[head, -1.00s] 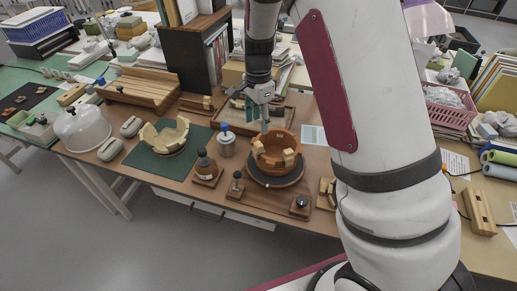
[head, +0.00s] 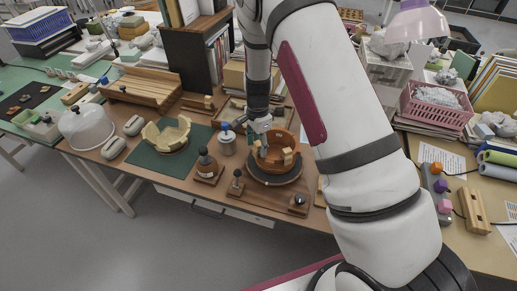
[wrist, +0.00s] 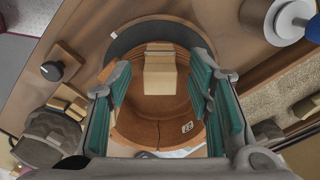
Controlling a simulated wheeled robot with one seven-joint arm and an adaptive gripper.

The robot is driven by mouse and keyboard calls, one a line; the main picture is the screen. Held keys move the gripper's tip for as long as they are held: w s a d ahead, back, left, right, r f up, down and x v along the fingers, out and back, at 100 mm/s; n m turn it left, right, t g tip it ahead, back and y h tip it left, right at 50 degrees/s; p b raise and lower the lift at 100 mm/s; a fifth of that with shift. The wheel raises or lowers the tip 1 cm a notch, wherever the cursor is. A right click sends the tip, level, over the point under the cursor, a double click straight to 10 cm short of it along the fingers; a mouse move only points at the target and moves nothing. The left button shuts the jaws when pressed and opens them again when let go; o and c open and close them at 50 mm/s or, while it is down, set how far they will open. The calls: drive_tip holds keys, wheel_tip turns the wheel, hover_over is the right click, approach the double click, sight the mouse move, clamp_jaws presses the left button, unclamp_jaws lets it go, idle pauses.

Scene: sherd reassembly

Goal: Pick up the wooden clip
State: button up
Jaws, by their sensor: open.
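A pale wooden clip (wrist: 160,72) sits on the rim of a terracotta bowl (wrist: 135,130) in the wrist view. The bowl (head: 270,165) stands on a dark round turntable (head: 275,180) in the head view, with a light wooden clip (head: 288,157) at its rim. My gripper (wrist: 160,84) is open, its teal-padded fingers on either side of the clip in the wrist view, with gaps between pads and clip. In the head view my gripper (head: 262,138) reaches down over the bowl. The lower part of the clip and whether the fingers touch the bowl are hard to tell.
A pale sherd bowl (head: 167,135) rests on a green mat left of the turntable. A blue-topped metal can (head: 227,142) and dark knobbed stands (head: 207,168) stand close to the bowl's left. A shallow wooden tray lies behind it.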

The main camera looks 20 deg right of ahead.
drive_tip(key=shift+c, duration=0.6)
drive_tip(key=c, duration=0.7)
